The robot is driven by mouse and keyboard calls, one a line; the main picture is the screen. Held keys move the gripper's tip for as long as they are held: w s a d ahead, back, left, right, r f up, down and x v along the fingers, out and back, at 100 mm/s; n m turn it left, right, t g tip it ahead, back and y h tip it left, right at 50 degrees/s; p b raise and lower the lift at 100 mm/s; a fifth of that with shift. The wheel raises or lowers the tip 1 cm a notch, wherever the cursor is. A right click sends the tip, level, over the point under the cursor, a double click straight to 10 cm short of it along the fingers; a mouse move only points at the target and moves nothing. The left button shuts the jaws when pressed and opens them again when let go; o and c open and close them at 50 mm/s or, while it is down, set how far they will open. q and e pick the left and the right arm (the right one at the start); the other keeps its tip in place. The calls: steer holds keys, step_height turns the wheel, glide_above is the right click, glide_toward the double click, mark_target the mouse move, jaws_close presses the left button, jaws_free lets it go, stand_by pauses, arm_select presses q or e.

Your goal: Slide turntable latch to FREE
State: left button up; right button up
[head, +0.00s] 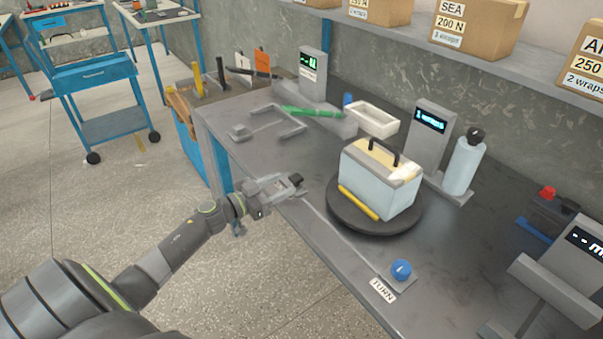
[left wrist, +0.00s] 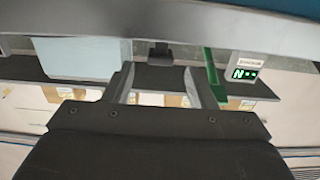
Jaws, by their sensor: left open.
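The turntable (head: 343,219) is a dark round disc on the bench, bearing a pale blue battery (head: 375,190) with a black handle and a yellow strip along its base. My left gripper (head: 290,184) is open at the bench's front edge, left of the turntable. A small black block (head: 297,180) shows at its fingertips; it looks like the latch knob, but no FREE marking is readable. In the left wrist view a dark block (left wrist: 160,52) lies beyond the gap between the open fingers (left wrist: 163,85); I cannot tell whether they touch it. My right gripper is out of view.
A blue knob (head: 401,269) by a TURN label (head: 383,290) sits at the front edge. Behind stand a white tray (head: 371,119), a display post (head: 432,130) and a pale bottle (head: 463,166). The bench between turntable and right-hand devices is clear.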

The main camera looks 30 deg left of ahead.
mark_target(301, 176)
arm_select(q)
steer(key=x, duration=0.7)
steer(key=shift+w+d, duration=0.1)
steer(key=shift+w, duration=0.15)
